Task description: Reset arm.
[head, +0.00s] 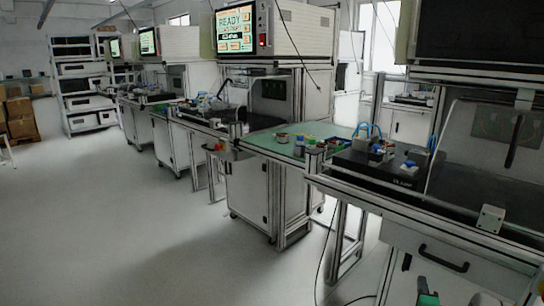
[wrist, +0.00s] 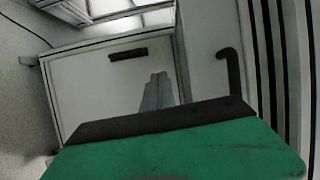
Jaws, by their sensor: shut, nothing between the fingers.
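My gripper (wrist: 158,78) shows in the wrist view as two grey fingers close together, rising past a dark edge. It is shut and empty. Below it, a green surface with a black border fills the lower part of the wrist view and hides the base of the fingers. Behind the fingers is a pale cabinet front (wrist: 90,85) with a dark handle (wrist: 128,54). In the head view a green and black piece, apparently part of my arm, shows at the bottom right; the fingers cannot be made out there.
A workbench (head: 400,208) with a black test fixture (head: 370,168) and a drawer handle (head: 443,258) stands at the right. A green-topped bench (head: 262,141) and a lit screen (head: 234,30) are beyond it. Shelving (head: 85,85) stands far left. The grey floor (head: 110,220) at left is clear.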

